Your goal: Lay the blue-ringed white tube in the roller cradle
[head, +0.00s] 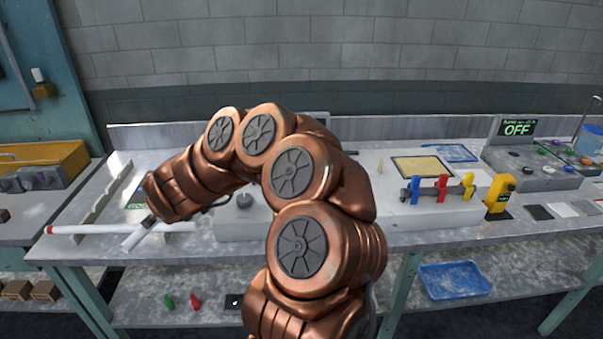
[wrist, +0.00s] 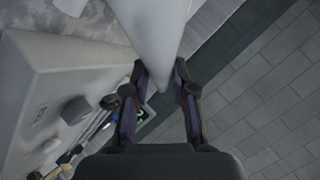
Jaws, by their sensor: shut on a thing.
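My gripper (wrist: 160,82) is shut on a white tube (wrist: 155,22), which rises from between the fingertips in the wrist view. In the head view the held tube (head: 139,236) slants down to the left below my wrist, over the front left of the bench. No blue ring shows on its visible part. A second white tube with a red end (head: 80,229) lies along the bench's front edge, behind the held one. I cannot tell for sure which thing is the roller cradle; a long grey notched rail (head: 93,196) stands at the left of the bench.
A pale raised slab (head: 365,222) fills the middle of the bench. It bears a rod with blue, red and yellow pieces (head: 440,187). A yellow device (head: 499,194) and a grey control box reading OFF (head: 530,165) stand at the right. A blue tray (head: 455,280) is below.

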